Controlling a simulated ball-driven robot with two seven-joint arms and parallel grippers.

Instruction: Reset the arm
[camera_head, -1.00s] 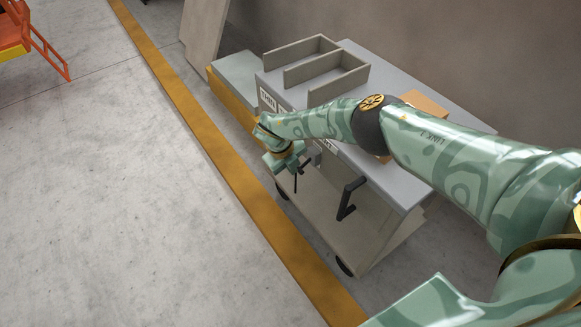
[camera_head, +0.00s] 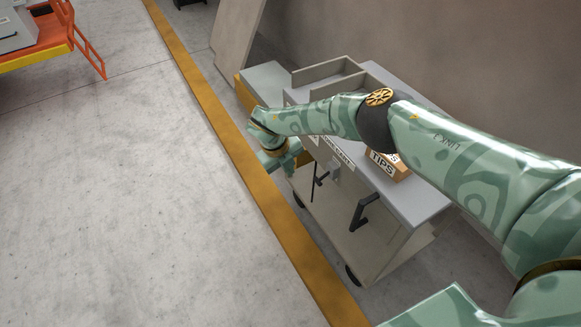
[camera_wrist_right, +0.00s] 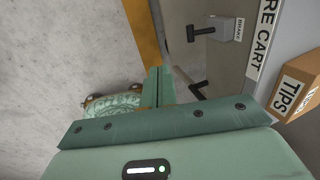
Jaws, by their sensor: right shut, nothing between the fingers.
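My right arm, green with a camouflage pattern, comes in from the right in the head view and reaches over the grey cart (camera_head: 420,200). My right gripper (camera_head: 296,160) hangs at the cart's near left side, partly hidden by its own wrist. In the right wrist view the gripper (camera_wrist_right: 158,87) is shut, its two green fingers together with nothing between them. The cart's labelled front edge (camera_wrist_right: 262,40) lies to the right of the fingers. My left gripper is not in view.
A box marked TIPS (camera_head: 387,166) sits on the cart top beneath my arm. A black handle (camera_head: 362,211) sticks out from the cart. A yellow floor line (camera_head: 225,137) runs alongside. Open concrete floor (camera_head: 110,200) lies left; an orange frame (camera_head: 45,40) stands far left.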

